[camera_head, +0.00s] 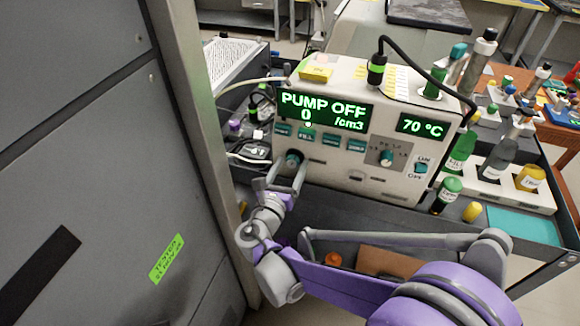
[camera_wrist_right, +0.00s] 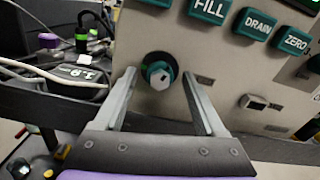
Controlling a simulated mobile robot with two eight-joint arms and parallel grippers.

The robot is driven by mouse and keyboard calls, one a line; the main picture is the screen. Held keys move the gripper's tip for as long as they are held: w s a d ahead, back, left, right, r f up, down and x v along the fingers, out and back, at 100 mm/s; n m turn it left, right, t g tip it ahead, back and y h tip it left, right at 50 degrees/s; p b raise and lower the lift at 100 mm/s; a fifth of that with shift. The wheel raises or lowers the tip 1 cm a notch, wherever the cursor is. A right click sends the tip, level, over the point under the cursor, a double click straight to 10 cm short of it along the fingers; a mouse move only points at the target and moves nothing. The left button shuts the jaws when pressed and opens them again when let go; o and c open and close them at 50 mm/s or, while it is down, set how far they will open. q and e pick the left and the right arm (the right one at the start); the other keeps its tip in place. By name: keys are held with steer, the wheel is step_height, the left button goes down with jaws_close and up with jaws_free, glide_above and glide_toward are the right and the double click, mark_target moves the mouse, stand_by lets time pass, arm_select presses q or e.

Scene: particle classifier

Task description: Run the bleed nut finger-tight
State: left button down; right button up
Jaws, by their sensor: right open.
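The bleed nut, a dark teal ring around a pale faceted centre, sits low at the left of the particle classifier's front panel (camera_head: 330,168). It shows in the head view (camera_head: 293,157) and larger in the right wrist view (camera_wrist_right: 160,73). My right gripper (camera_head: 287,166) is open, its fingers pointing at the panel. In the right wrist view the two fingertips (camera_wrist_right: 160,80) lie left and right of the nut, with a gap on each side. Whether they reach past its face I cannot tell. The display reads PUMP OFF, 0 /cm3 and 70 °C. My left gripper is not in view.
FILL, DRAIN (camera_wrist_right: 260,25) and ZERO buttons sit above right of the nut. Cables and a black round part (camera_wrist_right: 78,74) lie to the left. A grey cabinet (camera_head: 90,150) stands close on the left. Bottles (camera_head: 462,152) stand right of the instrument.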

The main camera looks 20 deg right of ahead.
jaws_close()
steer(key=shift+m, duration=0.3)
